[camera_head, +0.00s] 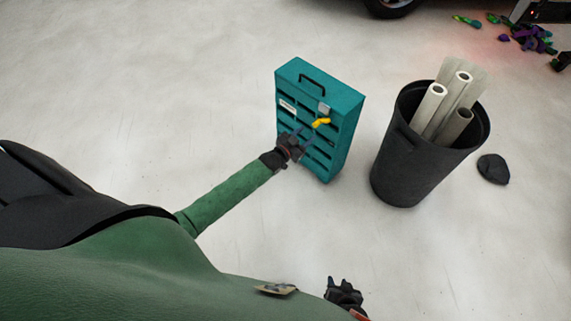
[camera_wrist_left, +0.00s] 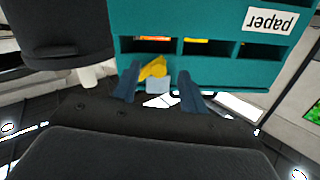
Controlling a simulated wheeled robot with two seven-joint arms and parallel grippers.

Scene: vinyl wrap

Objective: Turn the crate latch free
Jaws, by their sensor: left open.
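The teal crate (camera_head: 347,110) stands upright on the floor, with a handle on top and rows of slots in its front. Its yellow latch (camera_head: 321,122) sits on the upper right of the front, below a grey plate (camera_head: 324,107). My left gripper (camera_head: 303,138) is open just in front of the crate, below and left of the latch. In the left wrist view, which shows the crate upside down, the latch (camera_wrist_left: 153,68) appears between the open fingers (camera_wrist_left: 158,88), nearer the left one; contact cannot be told. My right gripper (camera_head: 340,283) is low in the head view, apart from the crate, its fingers apart.
A black bin (camera_head: 405,165) holding several pale rolls (camera_head: 431,108) stands right of the crate. Colourful scraps (camera_head: 530,38) lie at the far right, and a wheel (camera_head: 390,6) shows at the top. The floor left of the crate is clear.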

